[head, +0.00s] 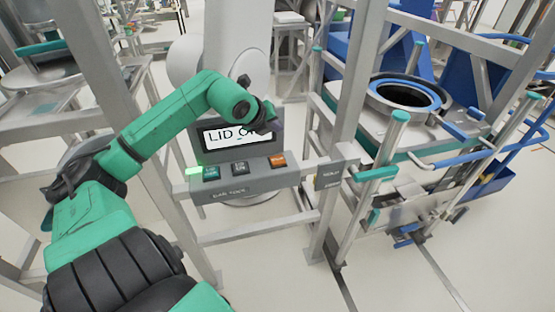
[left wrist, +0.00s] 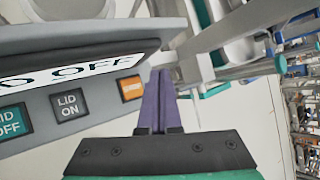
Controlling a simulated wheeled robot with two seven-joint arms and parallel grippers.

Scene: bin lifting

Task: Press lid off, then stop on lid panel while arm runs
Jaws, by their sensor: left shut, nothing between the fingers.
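The lid panel (head: 240,178) is a grey console on the metal frame, with a display (head: 222,134) above it. The display reads "LID OFF" across the two views, partly hidden by my left arm. Its buttons are a teal LID OFF button (left wrist: 10,121), a dark LID ON button (left wrist: 69,104) and an orange button (left wrist: 130,88), whose label I cannot read. A green light (head: 194,171) glows at the panel's left end. My left gripper (left wrist: 160,75) has its purple fingers shut and empty, just right of the orange button in the left wrist view. Contact with the panel cannot be seen.
Blue rails (head: 480,150) run along the far right. Pale floor is open in front.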

